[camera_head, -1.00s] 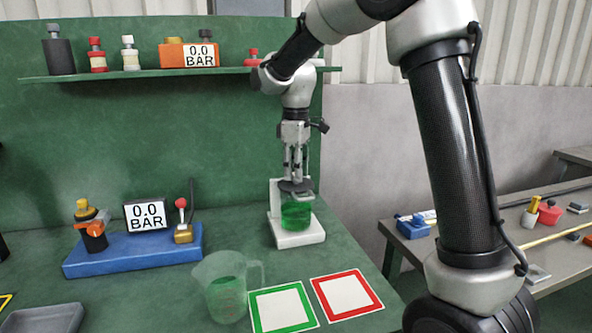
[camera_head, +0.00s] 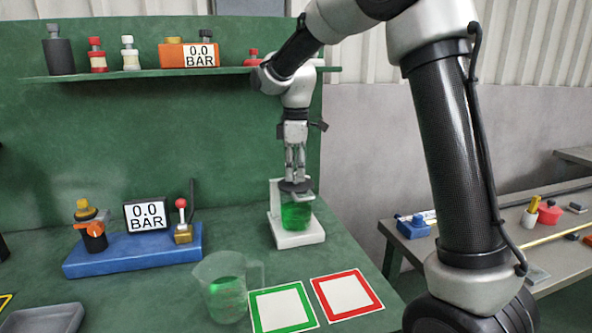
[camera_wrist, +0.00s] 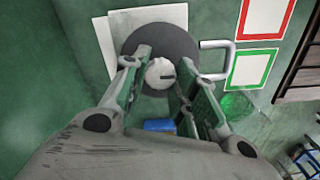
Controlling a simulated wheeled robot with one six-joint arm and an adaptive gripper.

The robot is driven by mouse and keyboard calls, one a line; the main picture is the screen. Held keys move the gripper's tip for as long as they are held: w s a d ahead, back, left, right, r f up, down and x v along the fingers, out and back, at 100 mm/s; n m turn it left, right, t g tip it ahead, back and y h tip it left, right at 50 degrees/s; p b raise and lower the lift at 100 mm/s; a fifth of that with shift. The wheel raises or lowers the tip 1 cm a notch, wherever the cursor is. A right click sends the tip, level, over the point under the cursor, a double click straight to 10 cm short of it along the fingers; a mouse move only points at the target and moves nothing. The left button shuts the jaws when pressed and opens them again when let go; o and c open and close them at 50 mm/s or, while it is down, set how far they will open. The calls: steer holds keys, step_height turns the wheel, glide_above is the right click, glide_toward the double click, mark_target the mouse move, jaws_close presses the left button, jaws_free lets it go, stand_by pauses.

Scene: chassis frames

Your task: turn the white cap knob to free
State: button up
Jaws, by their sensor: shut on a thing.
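The white cap knob (camera_wrist: 160,73) sits at the middle of a dark round lid (camera_wrist: 185,45) in the wrist view, with a small dark mark on its face. The lid (camera_head: 295,186) tops a clear vessel of green liquid (camera_head: 296,215) in a white stand (camera_head: 299,239). My gripper (camera_head: 295,178) points straight down over the lid. In the wrist view my gripper (camera_wrist: 161,76) has a finger on each side of the knob and is shut on it. The knob is hidden by the fingers in the head view.
A clear jug with green liquid (camera_head: 226,298) stands at the front, near a green-framed square (camera_head: 283,308) and a red-framed square (camera_head: 347,295). A blue base with a gauge (camera_head: 130,255) is at the left. A shelf (camera_head: 130,76) runs behind my arm.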

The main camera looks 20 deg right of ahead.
steer(key=o, duration=1.1)
steer(key=shift+c, duration=0.2)
step_height(320, 180, up, 12)
steer(key=m, duration=0.5)
glide_above(303, 187)
step_height(303, 187, down, 5)
steer(key=s+d+f+m+t, duration=0.1)
steer(key=s+d+m, duration=0.3)
steer(key=s, duration=1)
steer(key=s+d+f+m+t, duration=0.1)
steer(key=s+d+m+t, duration=0.2)
steer(key=s+d, duration=0.7)
steer(key=shift+s+f+m, duration=0.15)
steer(key=shift+s+m, duration=0.65)
steer(key=shift+s, duration=1.05)
